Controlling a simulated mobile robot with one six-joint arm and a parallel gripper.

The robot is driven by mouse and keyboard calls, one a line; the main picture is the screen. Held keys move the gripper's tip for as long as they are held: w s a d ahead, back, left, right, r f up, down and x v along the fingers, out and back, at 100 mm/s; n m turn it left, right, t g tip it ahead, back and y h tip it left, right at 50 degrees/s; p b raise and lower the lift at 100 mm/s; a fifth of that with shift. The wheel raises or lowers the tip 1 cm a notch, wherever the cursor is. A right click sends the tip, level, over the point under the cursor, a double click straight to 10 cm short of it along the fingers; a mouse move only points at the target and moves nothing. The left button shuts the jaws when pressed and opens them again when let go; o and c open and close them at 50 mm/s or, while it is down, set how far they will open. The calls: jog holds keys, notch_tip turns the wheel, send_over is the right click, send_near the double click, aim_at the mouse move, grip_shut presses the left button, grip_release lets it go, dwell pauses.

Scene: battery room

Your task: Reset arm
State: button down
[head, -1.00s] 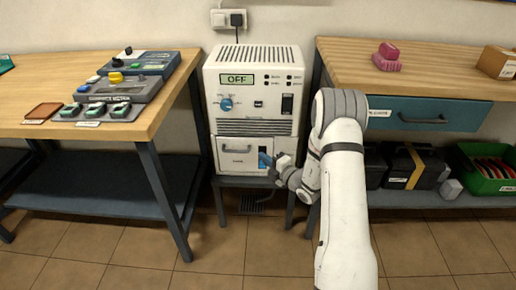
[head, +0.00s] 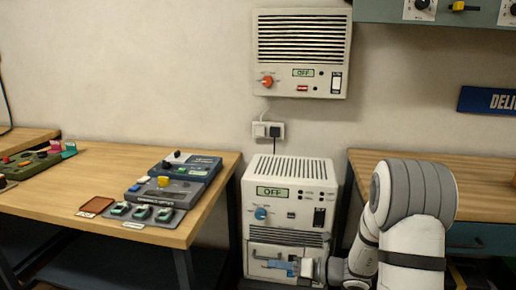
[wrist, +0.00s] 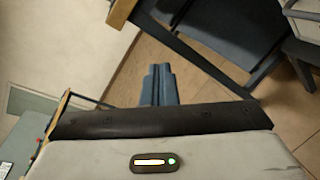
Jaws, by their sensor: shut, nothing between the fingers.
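My gripper (head: 278,265) is in front of the lower drawer front of the white floor cabinet (head: 290,172), its blue fingers pointing left. In the wrist view my gripper (wrist: 160,72) shows its two blue fingers pressed together, with nothing between them. Floor tiles and dark furniture parts lie beyond the fingers. My white arm comes in from the lower right of the head view. Whether the fingers touch the drawer front cannot be told.
A wooden table (head: 100,215) with control boxes (head: 180,178) stands left of the cabinet. Another wooden bench (head: 480,190) stands right, partly behind my arm. A wall unit (head: 302,52) reading OFF hangs above. The cabinet display also reads OFF.

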jog(key=s+a+r+n+g+h+p, duration=0.1)
jog(key=s+r+n+g+h+p, duration=0.7)
jog(key=s+r+n, duration=0.85)
jog(key=s+d+r+n+t+h+p, duration=0.2)
jog(key=s+d+r+n+h+p, duration=0.1)
jog(key=d+r+n+p, duration=0.2)
jog(key=s+d+r+n+t+h+p, duration=0.3)
jog(key=r+n, duration=0.4)
jog(key=n, duration=0.3)
jog(key=shift+s+d+r+h+p, duration=0.2)
jog(key=shift+s+d+h+p, duration=0.2)
jog(key=shift+d+p, duration=0.55)
jog(key=shift+d, duration=0.1)
